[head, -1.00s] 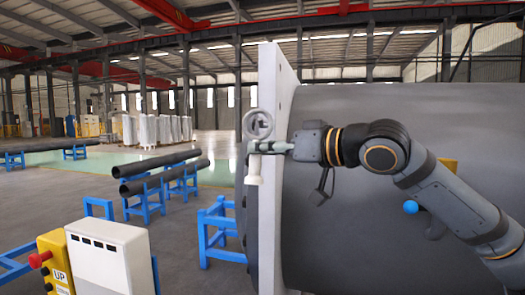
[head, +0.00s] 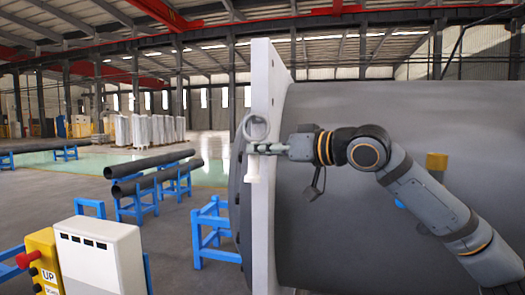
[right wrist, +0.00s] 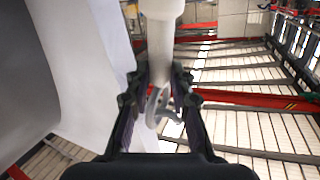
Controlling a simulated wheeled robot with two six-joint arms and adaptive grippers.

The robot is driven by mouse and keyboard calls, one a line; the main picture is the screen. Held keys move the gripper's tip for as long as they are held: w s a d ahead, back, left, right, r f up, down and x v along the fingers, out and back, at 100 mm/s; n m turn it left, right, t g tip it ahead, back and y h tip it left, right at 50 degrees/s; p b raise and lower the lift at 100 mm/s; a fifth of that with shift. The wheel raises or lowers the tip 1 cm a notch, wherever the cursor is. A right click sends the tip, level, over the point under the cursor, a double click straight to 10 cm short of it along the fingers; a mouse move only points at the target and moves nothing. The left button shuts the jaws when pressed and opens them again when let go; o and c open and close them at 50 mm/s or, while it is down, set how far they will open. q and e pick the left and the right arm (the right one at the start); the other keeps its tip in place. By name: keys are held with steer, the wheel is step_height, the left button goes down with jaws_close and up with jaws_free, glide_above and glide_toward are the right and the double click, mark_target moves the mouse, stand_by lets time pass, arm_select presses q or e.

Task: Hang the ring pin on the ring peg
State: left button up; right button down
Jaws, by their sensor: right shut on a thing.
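The ring pin is pale grey, with a round ring (head: 255,127) at the top and a shaft (head: 253,170) hanging below, roughly upright. My right gripper (head: 268,149) is shut on it just below the ring. The pin appears in front of the white flange face of the shell. I cannot tell the gap between them. In the right wrist view the pin's shaft (right wrist: 160,50) runs between the two fingers (right wrist: 160,88), with the ring partly seen behind them. I cannot make out the ring peg. My left gripper is out of view.
The white flange (head: 264,70) edges the big grey shell (head: 400,110), which fills the right side. A white control box (head: 100,255) stands lower left, with blue stands (head: 212,230) beyond.

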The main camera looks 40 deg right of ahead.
stand_by(0.4)
steer(key=c, duration=1.1)
jaws_free()
